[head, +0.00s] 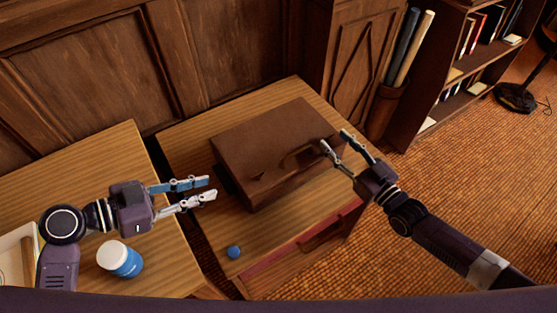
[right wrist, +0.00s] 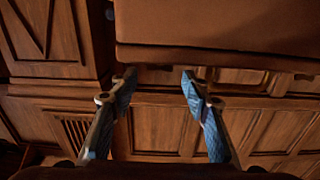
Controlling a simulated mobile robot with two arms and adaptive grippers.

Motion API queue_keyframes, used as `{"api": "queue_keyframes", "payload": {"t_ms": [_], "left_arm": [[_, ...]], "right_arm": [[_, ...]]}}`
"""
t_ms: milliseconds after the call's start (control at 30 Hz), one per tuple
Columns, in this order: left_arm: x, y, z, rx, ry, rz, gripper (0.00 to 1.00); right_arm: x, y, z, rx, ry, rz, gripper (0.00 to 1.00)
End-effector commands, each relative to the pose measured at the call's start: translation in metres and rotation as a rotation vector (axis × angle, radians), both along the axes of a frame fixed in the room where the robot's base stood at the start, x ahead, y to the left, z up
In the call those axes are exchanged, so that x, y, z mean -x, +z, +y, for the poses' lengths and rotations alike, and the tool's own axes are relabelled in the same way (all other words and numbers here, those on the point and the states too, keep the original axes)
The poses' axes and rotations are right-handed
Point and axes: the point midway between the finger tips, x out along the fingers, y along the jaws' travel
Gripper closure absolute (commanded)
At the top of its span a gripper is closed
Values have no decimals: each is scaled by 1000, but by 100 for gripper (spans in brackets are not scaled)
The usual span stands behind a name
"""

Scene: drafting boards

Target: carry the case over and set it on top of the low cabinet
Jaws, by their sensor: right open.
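The brown case (head: 270,140) lies flat on the wooden top of the low cabinet (head: 285,220) in the middle of the head view. My left gripper (head: 213,188) is open and empty, its tips just left of the case's near left corner. My right gripper (head: 335,141) is open at the case's right side, and its fingertips overlap the case's edge in the picture; I cannot tell if they touch. In the right wrist view, the case (right wrist: 220,28) fills the upper part, above and beyond the open, empty fingers (right wrist: 156,80).
A small blue ball (head: 233,252) lies on the cabinet's near edge. Another wooden table (head: 90,165) on the left holds a blue-and-white jar (head: 120,260) and a pale tray (head: 15,262). A panelled wall stands behind. A bookshelf (head: 430,90) stands right; open floor lies nearer.

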Motion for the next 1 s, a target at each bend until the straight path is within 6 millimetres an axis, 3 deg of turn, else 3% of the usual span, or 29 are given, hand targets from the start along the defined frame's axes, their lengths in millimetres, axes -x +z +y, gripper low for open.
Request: {"api": "queue_keyframes", "payload": {"t_ms": [200,400,1000], "left_arm": [[0,0,0,0,0,0,78],[0,0,0,0,0,0,78],[0,0,0,0,0,0,78]], "right_arm": [[39,-2,-25,2,0,6,57],[61,-1,-39,1,0,3,57],[68,0,-44,1,0,1,57]]}}
